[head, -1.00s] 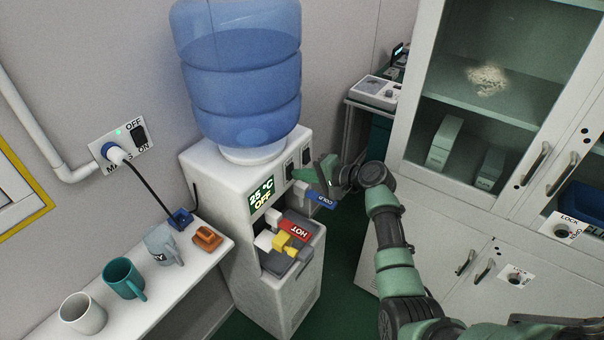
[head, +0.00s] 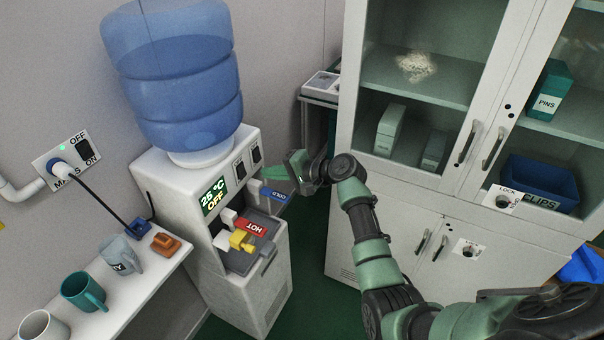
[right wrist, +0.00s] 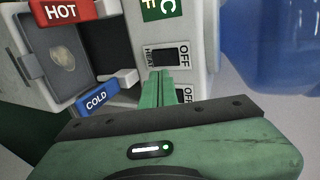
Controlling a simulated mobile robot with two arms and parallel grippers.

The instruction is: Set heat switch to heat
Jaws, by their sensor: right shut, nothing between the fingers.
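The white water dispenser (head: 185,215) stands against the wall with a blue bottle (head: 180,75) on top. Its display (head: 214,197) reads 25 °C and OFF. Two dark rocker switches (head: 240,169) sit on the upper front. In the right wrist view, the switch marked HEAT and OFF (right wrist: 167,57) is just beyond my fingertips. My right gripper (head: 272,172) is shut and empty, its green fingers (right wrist: 158,75) pointing at the switch panel. They partly cover the panel, and I cannot tell if they touch it. My left gripper is not in view.
The blue COLD tap (head: 273,194) and the red HOT tap (head: 252,228) stick out below the switches. A shelf at left holds several mugs (head: 84,291) and an orange object (head: 165,243). A plug sits in the wall socket (head: 62,165). A cabinet (head: 400,225) stands right.

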